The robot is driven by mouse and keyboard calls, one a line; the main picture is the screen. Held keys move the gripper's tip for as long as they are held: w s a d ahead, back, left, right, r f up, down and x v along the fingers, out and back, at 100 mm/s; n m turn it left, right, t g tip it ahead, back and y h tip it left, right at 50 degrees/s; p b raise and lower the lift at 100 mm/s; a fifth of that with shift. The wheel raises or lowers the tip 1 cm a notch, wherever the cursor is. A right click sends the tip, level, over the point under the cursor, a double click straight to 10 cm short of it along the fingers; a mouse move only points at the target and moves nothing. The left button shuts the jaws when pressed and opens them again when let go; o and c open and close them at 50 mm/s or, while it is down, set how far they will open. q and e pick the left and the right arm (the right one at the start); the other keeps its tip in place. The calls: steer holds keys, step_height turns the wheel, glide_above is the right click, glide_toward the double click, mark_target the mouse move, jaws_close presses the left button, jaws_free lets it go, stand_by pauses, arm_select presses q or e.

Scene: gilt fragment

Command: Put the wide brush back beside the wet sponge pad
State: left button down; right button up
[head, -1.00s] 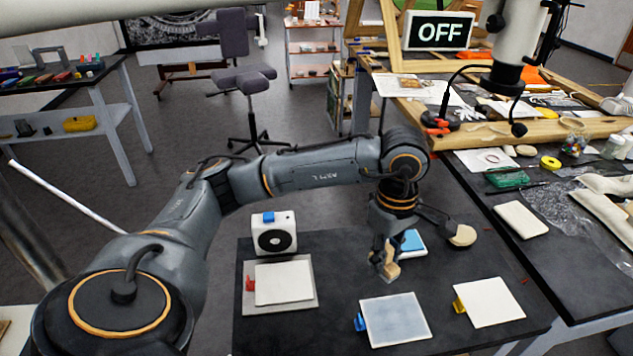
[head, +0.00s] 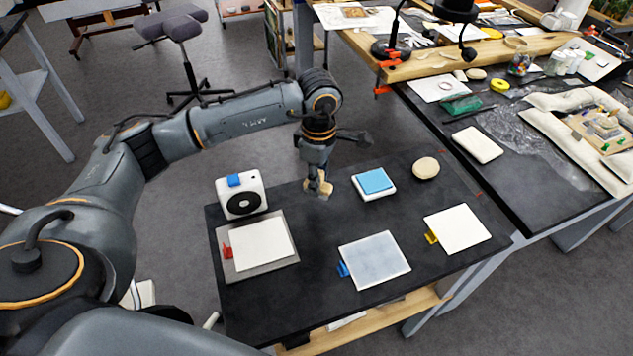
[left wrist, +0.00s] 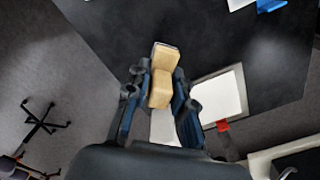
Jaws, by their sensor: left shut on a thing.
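My left gripper (head: 318,190) is shut on the wide brush (head: 320,184), a pale wooden piece. It holds the brush near the far edge of the dark table, left of the wet sponge pad. The brush's wood also shows between the fingers in the left wrist view (left wrist: 160,88); I cannot tell its bristles clearly. The wet sponge pad (head: 376,181) is a blue pad in a white tray near the far edge. A gap lies between brush and pad. My right gripper is not in view.
A white box with a black dial (head: 241,194) stands left of the gripper. A white sheet on a grey board (head: 285,258), a pale blue-grey sheet (head: 375,260) and a cream sheet (head: 457,228) lie nearer. A round tan piece (head: 426,168) is right of the pad.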

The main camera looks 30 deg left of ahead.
arm_select(q)
steer(key=shift+w+a+f, duration=0.3)
steer(key=shift+w+f, duration=0.15)
steer(key=shift+f, duration=0.15)
steer(key=shift+w+a+f, duration=0.25)
steer(key=shift+w+f, duration=0.2)
steer(key=shift+f, duration=0.15)
step_height(320, 180, down, 3)
steer(key=shift+w+a+r+p, duration=0.1)
steer(key=shift+p, duration=1.05)
steer(key=shift+f, duration=0.35)
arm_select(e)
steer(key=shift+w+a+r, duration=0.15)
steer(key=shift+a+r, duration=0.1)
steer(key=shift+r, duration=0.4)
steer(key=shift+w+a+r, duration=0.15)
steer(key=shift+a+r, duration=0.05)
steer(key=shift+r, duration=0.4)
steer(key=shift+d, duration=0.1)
arm_select(q)
steer(key=shift+f+b, duration=0.2)
steer(key=shift+b, duration=0.1)
steer(key=c, duration=1.1)
jaws_free()
steer(key=shift+c, duration=0.2)
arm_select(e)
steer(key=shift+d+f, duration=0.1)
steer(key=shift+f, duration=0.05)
